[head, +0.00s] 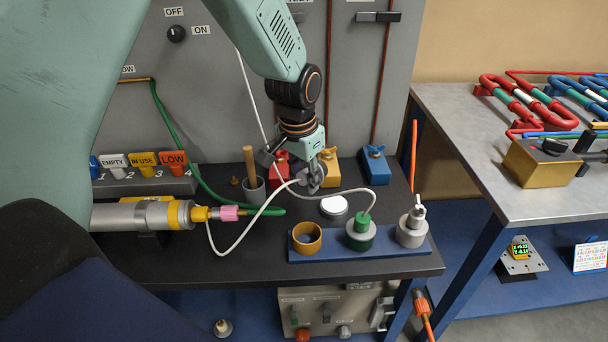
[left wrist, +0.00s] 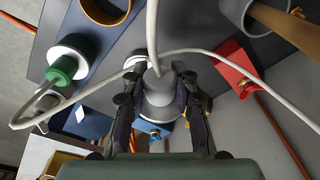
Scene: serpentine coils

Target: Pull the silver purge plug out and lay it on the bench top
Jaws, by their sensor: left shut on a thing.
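My left gripper (head: 312,182) is shut on a silver-grey plug (head: 309,174) over the middle of the bench top (head: 240,262). In the left wrist view, the plug (left wrist: 159,90) sits between both fingers, with a thin white hose rising from its narrow end. The plug looks clear of the sockets; its height over the bench is hard to judge. A blue rack (head: 392,249) at the front right carries an ochre ring socket (head: 307,237) that looks empty, a socket with a green plug (head: 362,224), and a silver socket (head: 410,232) with a pale fitting on top. My right gripper is not in view.
A white round disc (head: 334,206) lies near the gripper. Red, yellow (head: 330,168) and blue (head: 375,167) blocks stand behind. A grey cup (head: 254,188) holds a wooden stick. White hoses loop across the bench.

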